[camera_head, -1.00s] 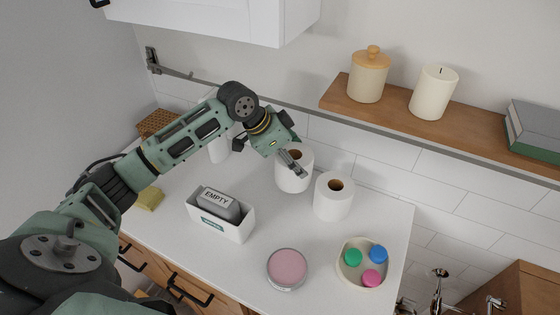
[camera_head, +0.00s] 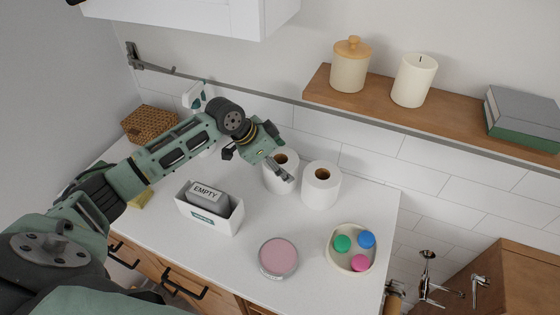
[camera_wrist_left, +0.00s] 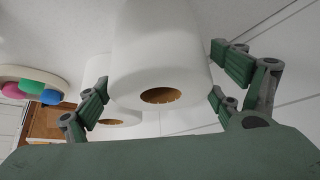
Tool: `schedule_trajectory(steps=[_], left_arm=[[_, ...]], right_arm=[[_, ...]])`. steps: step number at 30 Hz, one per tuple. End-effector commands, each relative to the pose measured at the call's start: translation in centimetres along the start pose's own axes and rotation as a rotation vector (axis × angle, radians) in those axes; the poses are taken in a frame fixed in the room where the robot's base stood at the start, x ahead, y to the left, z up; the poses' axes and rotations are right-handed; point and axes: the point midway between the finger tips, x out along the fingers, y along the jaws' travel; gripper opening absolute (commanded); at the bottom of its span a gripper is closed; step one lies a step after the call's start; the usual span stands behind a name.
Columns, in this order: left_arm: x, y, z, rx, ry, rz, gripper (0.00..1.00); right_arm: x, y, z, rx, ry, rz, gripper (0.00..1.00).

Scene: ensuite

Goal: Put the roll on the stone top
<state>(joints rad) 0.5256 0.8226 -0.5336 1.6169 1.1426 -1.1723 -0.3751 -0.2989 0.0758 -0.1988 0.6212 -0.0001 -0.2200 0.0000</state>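A white paper roll (camera_head: 279,180) with a brown core stands upright at the back of the white stone top (camera_head: 240,262). My left gripper (camera_head: 285,172) has its fingers around this roll; the left wrist view shows the roll (camera_wrist_left: 165,55) between the two green finger pads, one against each side. I cannot tell whether its base touches the stone top. A second white roll (camera_head: 321,187) stands upright close by on its right, and partly shows behind in the left wrist view (camera_wrist_left: 118,113). My right gripper is not in view.
A white bin (camera_head: 212,222) holds a grey block marked EMPTY. A pink-topped round tin (camera_head: 278,258) and a bowl (camera_head: 334,262) with coloured discs stand in front. A wicker basket (camera_head: 150,122) and spray bottle (camera_head: 196,98) are at left. A wooden shelf (camera_head: 450,107) overhangs behind.

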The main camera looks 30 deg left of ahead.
Motion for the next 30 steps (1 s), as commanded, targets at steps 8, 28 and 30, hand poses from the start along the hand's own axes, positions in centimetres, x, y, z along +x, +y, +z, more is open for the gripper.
schedule_trajectory(steps=[8,28,30], left_arm=[[0.0,0.0,0.0,0.000,0.001,0.000,0.93],[-9.8,-0.1,-0.1,0.002,0.000,-0.003,0.93],[-10.8,-0.1,-0.1,0.001,0.001,-0.002,0.93]], right_arm=[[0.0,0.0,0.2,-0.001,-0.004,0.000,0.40],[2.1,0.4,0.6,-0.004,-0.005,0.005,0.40],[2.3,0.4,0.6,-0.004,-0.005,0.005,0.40]])
